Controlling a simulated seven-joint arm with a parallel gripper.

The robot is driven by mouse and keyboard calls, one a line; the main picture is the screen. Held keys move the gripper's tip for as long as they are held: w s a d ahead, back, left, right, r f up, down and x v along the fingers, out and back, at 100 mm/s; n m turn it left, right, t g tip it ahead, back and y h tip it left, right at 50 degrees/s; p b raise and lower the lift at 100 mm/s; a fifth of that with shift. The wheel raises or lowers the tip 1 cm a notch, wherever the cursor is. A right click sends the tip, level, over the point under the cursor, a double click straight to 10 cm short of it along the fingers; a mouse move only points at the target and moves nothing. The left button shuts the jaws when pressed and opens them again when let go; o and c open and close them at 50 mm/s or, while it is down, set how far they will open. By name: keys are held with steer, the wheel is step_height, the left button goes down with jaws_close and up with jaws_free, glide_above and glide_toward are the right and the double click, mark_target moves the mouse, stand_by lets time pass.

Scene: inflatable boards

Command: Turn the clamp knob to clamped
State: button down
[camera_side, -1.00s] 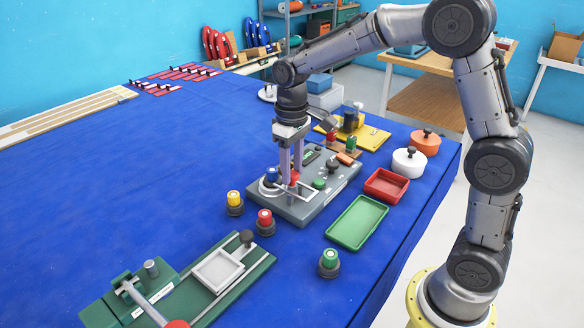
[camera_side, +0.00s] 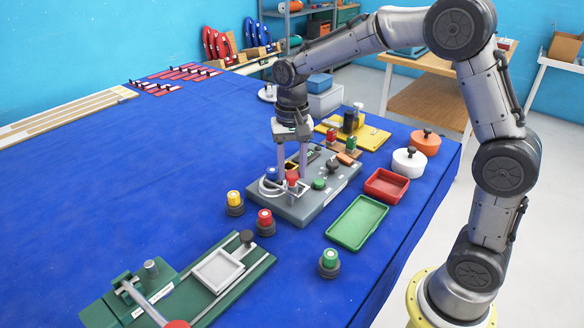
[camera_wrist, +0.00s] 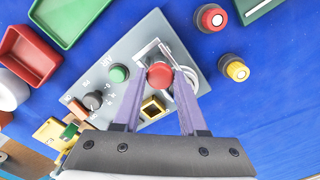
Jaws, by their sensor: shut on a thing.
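A red-topped knob (camera_side: 292,177) stands on a grey panel (camera_side: 312,207) near a pale frame-like fitting. In the wrist view the red knob (camera_wrist: 160,76) sits between my two fingertips. My gripper (camera_side: 291,172) points down from above, shut on this knob with one finger on each side; it also shows in the wrist view (camera_wrist: 164,72). A blue knob (camera_side: 271,174) stands just left of the gripper.
The panel also carries a green button (camera_wrist: 119,73) and a dark dial (camera_wrist: 94,100). Red (camera_side: 265,222), yellow (camera_side: 235,203) and green (camera_side: 329,262) capped pieces stand around it. A green tray (camera_side: 357,222) lies to the right.

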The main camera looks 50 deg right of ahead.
mark_target(292, 173)
steer(key=shift+r+m, duration=0.1)
steer(key=shift+m, duration=0.2)
stand_by(0.4)
steer(key=shift+c, duration=2.2)
jaws_free()
step_height(292, 173, up, 14)
